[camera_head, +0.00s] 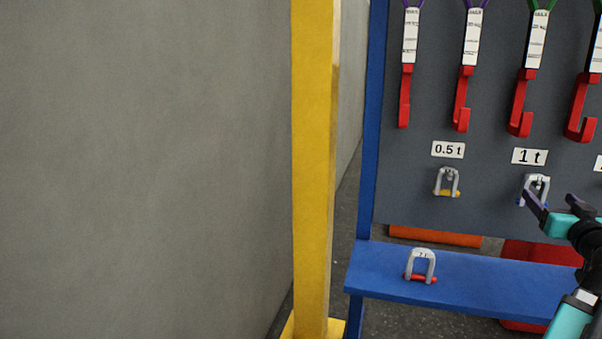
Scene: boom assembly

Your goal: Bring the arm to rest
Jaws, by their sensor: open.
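My gripper (549,198) is at the right of the view, with its dark fingers spread apart and nothing seen between them. It is just in front of or beside a grey shackle with a blue pin (538,181), which hangs on the board under the "1 t" label. The left finger partly covers that shackle, and I cannot tell whether they touch. My arm (582,258) comes in from the lower right edge, with turquoise and black links.
A grey shackle with a yellow pin (448,181) hangs under the "0.5 t" label. A shackle with a red pin (422,264) stands on the blue shelf (480,279). Red hooks (463,100) hang above. A yellow post (313,170) and grey wall (140,170) are left.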

